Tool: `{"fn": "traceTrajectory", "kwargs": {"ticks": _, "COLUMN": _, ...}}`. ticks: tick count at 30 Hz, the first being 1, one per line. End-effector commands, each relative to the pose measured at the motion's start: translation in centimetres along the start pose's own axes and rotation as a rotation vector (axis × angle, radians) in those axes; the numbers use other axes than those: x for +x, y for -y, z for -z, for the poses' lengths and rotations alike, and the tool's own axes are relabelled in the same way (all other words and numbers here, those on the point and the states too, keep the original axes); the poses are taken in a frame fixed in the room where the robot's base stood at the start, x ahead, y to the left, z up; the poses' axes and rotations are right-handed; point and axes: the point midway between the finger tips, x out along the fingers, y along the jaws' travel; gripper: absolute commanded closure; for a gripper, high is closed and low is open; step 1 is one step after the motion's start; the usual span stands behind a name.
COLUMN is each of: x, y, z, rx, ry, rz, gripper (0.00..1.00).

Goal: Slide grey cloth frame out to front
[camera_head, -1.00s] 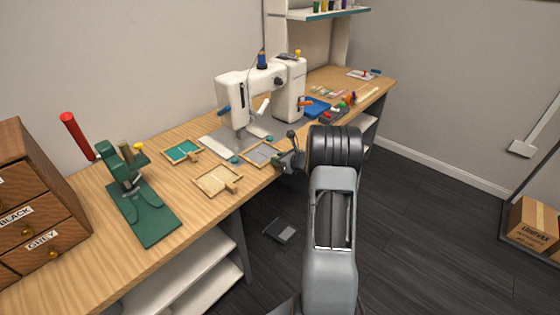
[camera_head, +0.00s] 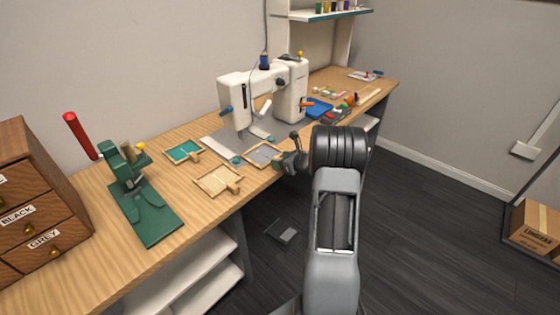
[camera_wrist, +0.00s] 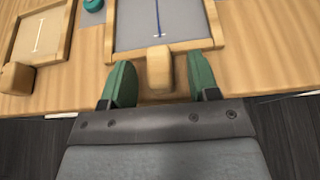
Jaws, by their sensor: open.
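The grey cloth frame (camera_head: 262,155) lies on the wooden table in front of the sewing machine (camera_head: 262,95). In the wrist view the frame (camera_wrist: 130,32) has a wooden rim, grey cloth with a blue line, and a wooden handle block (camera_wrist: 159,69) on its near side. My gripper (camera_wrist: 143,84) is open, its two green fingers on either side of the handle block, with a visible gap on each side. In the head view my gripper (camera_head: 283,162) is at the table's front edge by the frame, and my arm hides part of that area.
A cream cloth frame (camera_head: 217,181) lies just left of the grey one. A teal cloth frame (camera_head: 182,151) lies behind it. A green press (camera_head: 140,200) and drawers (camera_head: 38,205) stand further left. Free floor lies in front of the table edge.

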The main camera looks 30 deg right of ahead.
Motion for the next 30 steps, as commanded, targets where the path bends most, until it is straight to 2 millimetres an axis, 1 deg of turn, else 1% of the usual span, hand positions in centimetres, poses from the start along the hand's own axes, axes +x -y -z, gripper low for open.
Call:
{"fn": "traceTrajectory", "kwargs": {"ticks": 12, "x": -8.0, "y": 0.0, "z": 0.0, "rx": -0.001, "ry": 0.0, "rz": 0.004, "gripper": 0.45}}
{"fn": "traceTrajectory", "kwargs": {"ticks": 18, "x": -11.0, "y": 0.0, "z": 0.0, "rx": -0.001, "ry": 0.0, "rz": 0.003, "gripper": 0.45}}
{"fn": "traceTrajectory", "kwargs": {"ticks": 21, "x": -12.0, "y": 0.0, "z": 0.0, "rx": 0.0, "ry": 0.001, "rz": 0.002, "gripper": 0.45}}
{"fn": "traceTrajectory", "kwargs": {"ticks": 24, "x": -12.6, "y": 0.0, "z": 0.0, "rx": -0.001, "ry": 0.0, "rz": 0.001, "gripper": 0.45}}
{"fn": "traceTrajectory", "kwargs": {"ticks": 30, "x": -13.0, "y": 0.0, "z": 0.0, "rx": -0.001, "ry": 0.0, "rz": 0.0, "gripper": 0.45}}
